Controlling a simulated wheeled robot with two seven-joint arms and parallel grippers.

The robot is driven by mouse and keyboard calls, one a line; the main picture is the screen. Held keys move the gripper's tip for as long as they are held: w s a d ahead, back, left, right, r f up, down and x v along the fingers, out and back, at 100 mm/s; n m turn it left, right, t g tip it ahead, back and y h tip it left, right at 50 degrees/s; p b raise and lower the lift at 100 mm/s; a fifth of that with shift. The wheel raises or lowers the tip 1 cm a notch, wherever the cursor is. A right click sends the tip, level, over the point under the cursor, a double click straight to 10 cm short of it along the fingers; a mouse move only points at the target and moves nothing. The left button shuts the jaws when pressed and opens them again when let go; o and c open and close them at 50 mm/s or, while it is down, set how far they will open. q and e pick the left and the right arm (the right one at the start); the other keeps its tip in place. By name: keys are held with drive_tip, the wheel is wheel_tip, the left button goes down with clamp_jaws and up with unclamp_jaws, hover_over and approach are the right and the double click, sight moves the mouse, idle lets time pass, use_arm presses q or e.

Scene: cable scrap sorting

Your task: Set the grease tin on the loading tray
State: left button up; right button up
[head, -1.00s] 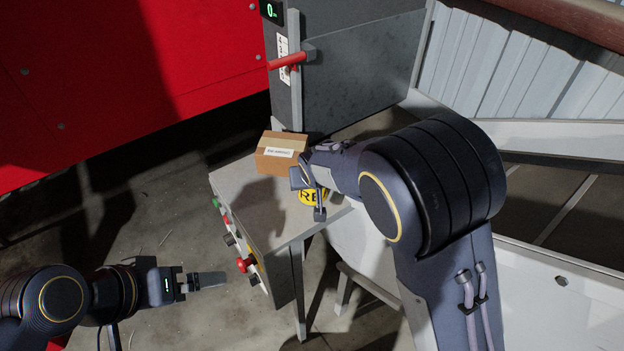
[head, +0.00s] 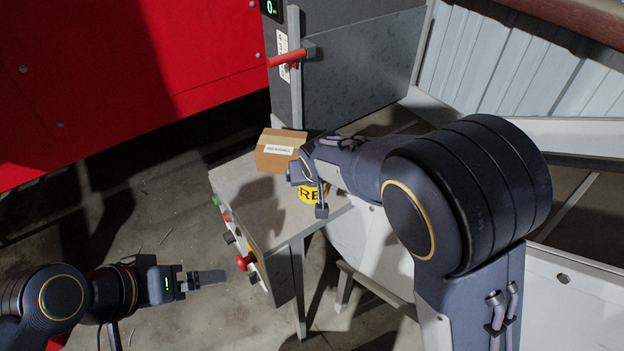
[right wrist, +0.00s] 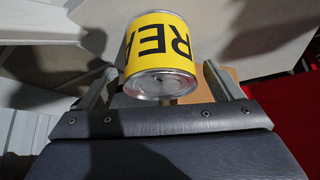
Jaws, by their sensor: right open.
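The grease tin (head: 309,194), yellow with black letters, stands on the grey top of a small control stand, partly hidden by my right gripper. In the right wrist view the tin (right wrist: 160,50) shows its yellow label and bare metal end, between and just beyond the fingers. My right gripper (head: 319,196) is open at the tin; its two fingers (right wrist: 160,88) stand apart on either side, with gaps visible. My left gripper (head: 205,280) is at the lower left, away from the tin, seen side-on. I cannot tell which surface is the loading tray.
A cardboard box (head: 279,151) sits right behind the tin on the control stand (head: 250,205). Buttons and a red knob (head: 243,262) are on the stand's front. A grey cabinet with a red lever (head: 288,59) rises behind. Pale sloping panels (head: 570,290) lie to the right.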

drive_tip(key=a+v, duration=0.1)
drive_tip(key=v, duration=0.8)
drive_tip(key=shift+d, duration=0.5)
